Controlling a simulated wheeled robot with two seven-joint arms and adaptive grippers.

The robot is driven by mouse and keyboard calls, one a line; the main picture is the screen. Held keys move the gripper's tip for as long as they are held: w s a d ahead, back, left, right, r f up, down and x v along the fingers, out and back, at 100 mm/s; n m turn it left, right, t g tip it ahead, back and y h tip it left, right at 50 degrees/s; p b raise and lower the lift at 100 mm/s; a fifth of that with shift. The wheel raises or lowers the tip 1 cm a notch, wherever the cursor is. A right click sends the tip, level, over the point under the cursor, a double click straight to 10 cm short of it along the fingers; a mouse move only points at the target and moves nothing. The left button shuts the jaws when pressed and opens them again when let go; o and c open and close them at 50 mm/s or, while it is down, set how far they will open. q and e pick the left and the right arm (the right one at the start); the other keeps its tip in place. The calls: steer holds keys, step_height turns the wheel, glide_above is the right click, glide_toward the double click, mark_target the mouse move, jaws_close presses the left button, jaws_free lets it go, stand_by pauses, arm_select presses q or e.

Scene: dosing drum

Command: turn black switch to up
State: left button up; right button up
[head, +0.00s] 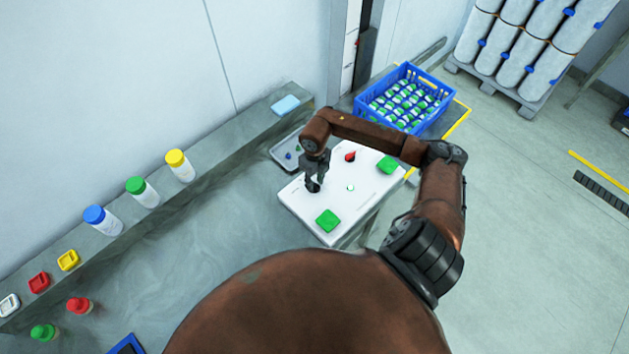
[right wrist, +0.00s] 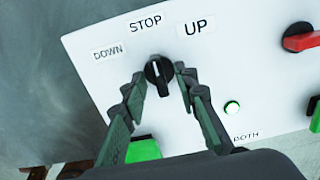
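The black switch (right wrist: 158,76) is a round knob on a white control panel (right wrist: 95,65). Its pointer points about at the STOP label (right wrist: 146,22), between DOWN (right wrist: 108,52) on the left and UP (right wrist: 196,27) on the right. My right gripper (right wrist: 161,88) is open, with one finger on each side of the switch and a gap on both sides. In the head view, my right gripper (head: 315,180) reaches down over the panel's left part and mostly hides the switch. My left gripper is not in view.
The panel also has a red switch (head: 350,157), a small lit green button (right wrist: 232,107) and green blocks or buttons (head: 327,221) (head: 387,165). A blue crate (head: 366,100) of jars stands behind. Capped bottles (head: 181,166) stand on the ledge at left.

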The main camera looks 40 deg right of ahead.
steer(key=shift+f, duration=0.1)
jaws_close()
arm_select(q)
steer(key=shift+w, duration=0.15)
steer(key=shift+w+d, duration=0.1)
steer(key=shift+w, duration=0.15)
arm_select(e)
steer(key=shift+m, duration=0.8)
steer(key=m+b, duration=0.1)
steer(key=m, duration=0.3)
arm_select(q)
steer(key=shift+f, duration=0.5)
arm_select(e)
steer(key=shift+m, duration=1.6)
